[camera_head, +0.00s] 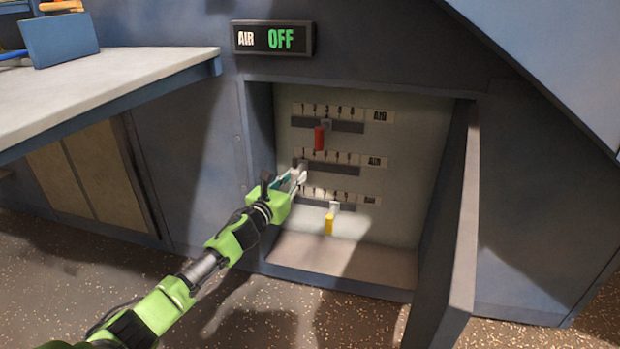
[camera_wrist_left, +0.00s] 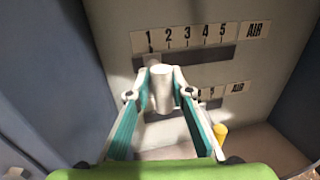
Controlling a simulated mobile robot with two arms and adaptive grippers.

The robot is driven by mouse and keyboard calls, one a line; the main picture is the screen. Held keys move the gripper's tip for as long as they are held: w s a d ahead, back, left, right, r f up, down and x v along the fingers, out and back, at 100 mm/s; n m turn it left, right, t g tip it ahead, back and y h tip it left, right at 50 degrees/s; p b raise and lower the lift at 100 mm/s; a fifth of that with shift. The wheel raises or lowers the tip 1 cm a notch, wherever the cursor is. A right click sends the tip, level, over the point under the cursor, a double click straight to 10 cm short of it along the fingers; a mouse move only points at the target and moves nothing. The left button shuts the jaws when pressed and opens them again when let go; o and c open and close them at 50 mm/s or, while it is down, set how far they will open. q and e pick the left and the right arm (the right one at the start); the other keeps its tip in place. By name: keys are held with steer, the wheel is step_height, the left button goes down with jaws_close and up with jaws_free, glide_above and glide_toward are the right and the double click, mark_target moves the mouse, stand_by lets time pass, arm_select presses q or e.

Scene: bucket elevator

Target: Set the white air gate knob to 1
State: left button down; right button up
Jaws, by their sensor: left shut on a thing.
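The white air gate knob (camera_wrist_left: 162,90) is on the middle row of the panel, at the left end of its dark slot (camera_wrist_left: 205,58). In the left wrist view its stem meets the slot under the number 1 on the scale (camera_wrist_left: 185,36). My left gripper (camera_wrist_left: 162,98) is shut on the white knob, one finger on each side. In the head view the left gripper (camera_head: 299,177) reaches into the open recess and hides most of the knob. My right gripper is in neither view.
A red knob (camera_head: 319,138) is on the row above and a yellow knob (camera_head: 330,222) on the row below. The open door (camera_head: 462,220) stands at the right of the recess. A sign (camera_head: 273,38) above reads AIR OFF. A table (camera_head: 110,85) juts out at the upper left.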

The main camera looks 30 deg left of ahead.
arm_select(q)
steer(key=shift+a, duration=0.25)
steer(key=c, duration=1.8)
jaws_free()
steer(key=shift+s+a, duration=0.1)
steer(key=s, duration=1.2)
steer(key=shift+d, duration=0.35)
